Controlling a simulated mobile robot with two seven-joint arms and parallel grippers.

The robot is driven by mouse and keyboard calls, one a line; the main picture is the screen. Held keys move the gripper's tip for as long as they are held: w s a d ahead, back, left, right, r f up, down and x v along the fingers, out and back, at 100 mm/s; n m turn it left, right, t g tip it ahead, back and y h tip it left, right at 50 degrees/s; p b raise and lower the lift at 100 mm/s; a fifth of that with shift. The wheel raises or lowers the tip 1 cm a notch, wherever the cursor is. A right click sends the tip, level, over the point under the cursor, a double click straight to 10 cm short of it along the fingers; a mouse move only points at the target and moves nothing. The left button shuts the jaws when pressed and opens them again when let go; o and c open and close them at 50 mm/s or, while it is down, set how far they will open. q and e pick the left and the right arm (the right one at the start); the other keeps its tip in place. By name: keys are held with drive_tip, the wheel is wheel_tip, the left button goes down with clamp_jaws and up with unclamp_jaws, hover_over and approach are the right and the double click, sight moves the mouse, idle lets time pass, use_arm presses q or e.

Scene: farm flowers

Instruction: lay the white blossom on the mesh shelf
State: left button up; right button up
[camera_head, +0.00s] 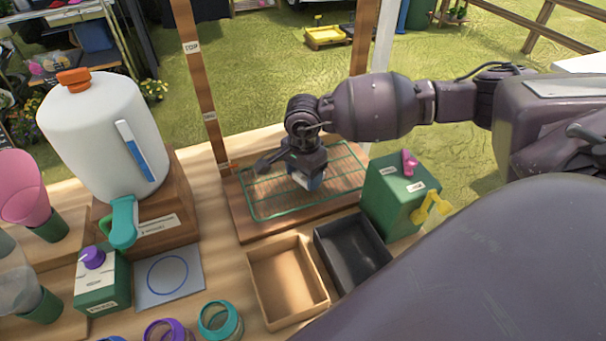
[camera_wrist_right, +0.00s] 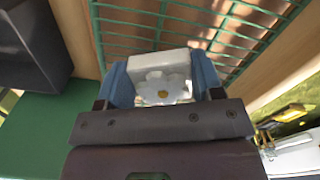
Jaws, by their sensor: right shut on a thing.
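The mesh shelf (camera_head: 258,206) is a green wire grid on a wooden board at the back of the table. It also shows in the right wrist view (camera_wrist_right: 195,28). My right gripper (camera_head: 306,180) is over the middle of the mesh. Its blue fingers, seen in the right wrist view (camera_wrist_right: 163,85), are shut on the white blossom (camera_wrist_right: 165,88), a pale block with a white flower and yellow centre. Whether the blossom touches the mesh I cannot tell. My left gripper is not in view.
A green box (camera_head: 395,194) with a pink knob stands right of the shelf. A tan tray (camera_head: 253,292) and a black tray (camera_head: 372,283) lie in front. A large white dispenser (camera_head: 100,135) stands at left. Wooden posts rise behind the shelf.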

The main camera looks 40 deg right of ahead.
sight(303, 176)
drive_tip(key=shift+f, duration=0.2)
drive_tip(key=shift+f, duration=0.15)
drive_tip(key=o, duration=0.9)
wheel_tip(303, 176, up, 12)
drive_tip(key=shift+r+p, duration=0.2)
drive_tip(key=shift+p, duration=0.2)
drive_tip(key=shift+s, duration=0.1)
